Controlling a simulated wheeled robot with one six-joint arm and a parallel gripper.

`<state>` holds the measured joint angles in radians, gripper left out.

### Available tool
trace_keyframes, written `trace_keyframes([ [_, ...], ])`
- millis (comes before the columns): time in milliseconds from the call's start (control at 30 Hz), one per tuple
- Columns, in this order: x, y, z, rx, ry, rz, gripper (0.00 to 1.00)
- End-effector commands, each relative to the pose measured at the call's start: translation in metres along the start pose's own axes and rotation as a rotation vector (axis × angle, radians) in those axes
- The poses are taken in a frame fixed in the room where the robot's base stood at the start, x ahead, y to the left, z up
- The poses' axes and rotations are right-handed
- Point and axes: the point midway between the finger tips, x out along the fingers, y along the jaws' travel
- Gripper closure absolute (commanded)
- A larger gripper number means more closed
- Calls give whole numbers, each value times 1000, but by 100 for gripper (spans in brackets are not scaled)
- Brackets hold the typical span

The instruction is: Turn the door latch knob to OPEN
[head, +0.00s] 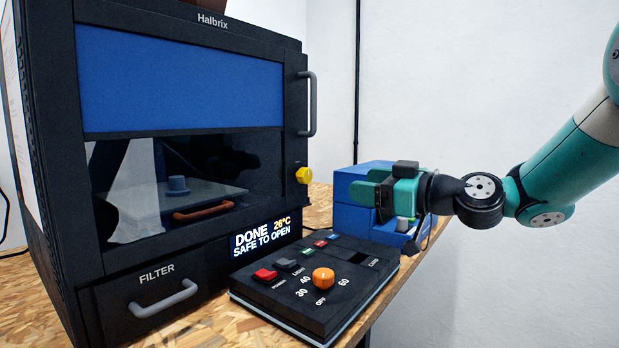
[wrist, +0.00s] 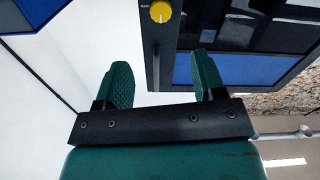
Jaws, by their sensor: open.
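The door latch knob (head: 304,175) is yellow and sits on the right edge of the dark printer's front, below the grey vertical door handle (head: 311,104). In the wrist view the yellow knob (wrist: 160,12) shows at the top edge, with a dark pointer line on its face and small lettering beside it, too small to read. My gripper (head: 366,184) is open and empty, to the right of the knob and apart from it. In the wrist view its two green fingers (wrist: 162,66) are spread, with the knob beyond the gap between them.
The printer door (head: 180,80) looks closed; its display (head: 262,238) reads DONE 26°C SAFE TO OPEN. A control box (head: 330,290) with switches and an orange dial (head: 323,278) lies on the table below. A blue box (head: 345,196) stands behind my gripper. A filter drawer (head: 150,300) is at lower left.

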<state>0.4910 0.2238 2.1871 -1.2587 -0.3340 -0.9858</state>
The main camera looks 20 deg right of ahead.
Motion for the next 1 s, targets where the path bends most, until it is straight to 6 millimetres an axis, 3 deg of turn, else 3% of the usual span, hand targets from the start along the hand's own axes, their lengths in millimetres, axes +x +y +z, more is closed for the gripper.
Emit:
trace_keyframes([
  [300, 76, -2, -4, 2, -2, -7, 37],
  [500, 114, -2, -3, 2, -2, -5, 37],
  [700, 133, -1, -1, 2, -2, -2, 37],
  [1000, 137, -1, 0, 2, -2, -1, 37],
])
